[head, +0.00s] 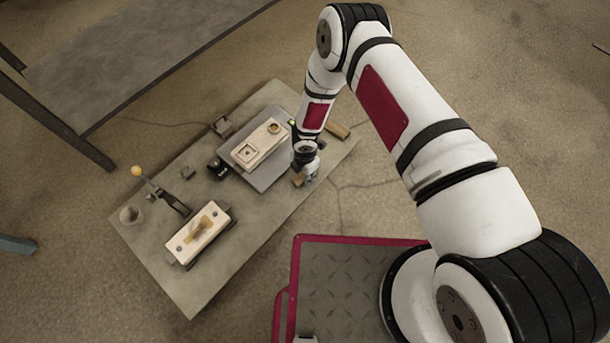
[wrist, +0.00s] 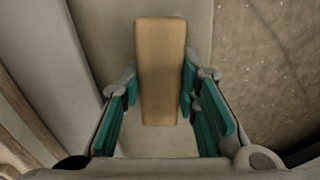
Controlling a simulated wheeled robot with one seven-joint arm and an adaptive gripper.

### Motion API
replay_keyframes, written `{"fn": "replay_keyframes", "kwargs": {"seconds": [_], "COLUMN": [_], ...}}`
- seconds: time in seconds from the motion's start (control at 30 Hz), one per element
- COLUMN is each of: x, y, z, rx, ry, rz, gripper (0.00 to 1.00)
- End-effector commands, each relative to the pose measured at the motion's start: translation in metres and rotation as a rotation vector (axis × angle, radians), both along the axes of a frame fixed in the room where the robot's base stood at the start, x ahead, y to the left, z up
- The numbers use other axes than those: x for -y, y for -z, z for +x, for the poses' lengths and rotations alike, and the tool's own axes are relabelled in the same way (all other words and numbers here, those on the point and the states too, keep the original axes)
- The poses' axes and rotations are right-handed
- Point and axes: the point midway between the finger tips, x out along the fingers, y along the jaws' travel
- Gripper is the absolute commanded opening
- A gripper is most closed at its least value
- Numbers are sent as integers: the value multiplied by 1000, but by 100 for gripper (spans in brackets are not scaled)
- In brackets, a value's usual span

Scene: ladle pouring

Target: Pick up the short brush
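A short brush with a plain tan wooden body (wrist: 160,70) lies lengthwise in the middle of the wrist view. My gripper (wrist: 160,92) has a teal-padded finger on each side of it. The pads are very close to both long sides of the brush; I cannot tell whether they press on it. In the head view my gripper (head: 308,178) is low at the table's right edge, with the tan brush (head: 298,180) beside its tip. The brush's underside and any bristles are hidden.
The grey table (head: 150,245) bears a white device on a grey plate (head: 268,184), a white box (head: 184,251), a cup (head: 130,214) and a stand with an orange ball (head: 137,171). A dark bench (head: 120,60) stands behind.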

Motion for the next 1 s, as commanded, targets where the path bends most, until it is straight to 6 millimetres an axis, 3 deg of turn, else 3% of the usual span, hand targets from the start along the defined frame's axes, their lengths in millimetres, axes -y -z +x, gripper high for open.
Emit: {"fn": "replay_keyframes", "kwargs": {"seconds": [0.43, 0.77, 1.0], "x": [0, 0, 5], "y": [-5, -40, -36], "z": [0, 1, -23], "rx": [1, 1, -1], "ry": [0, -1, -11], "rz": [-1, 1, -5], "gripper": [0, 0, 0]}}
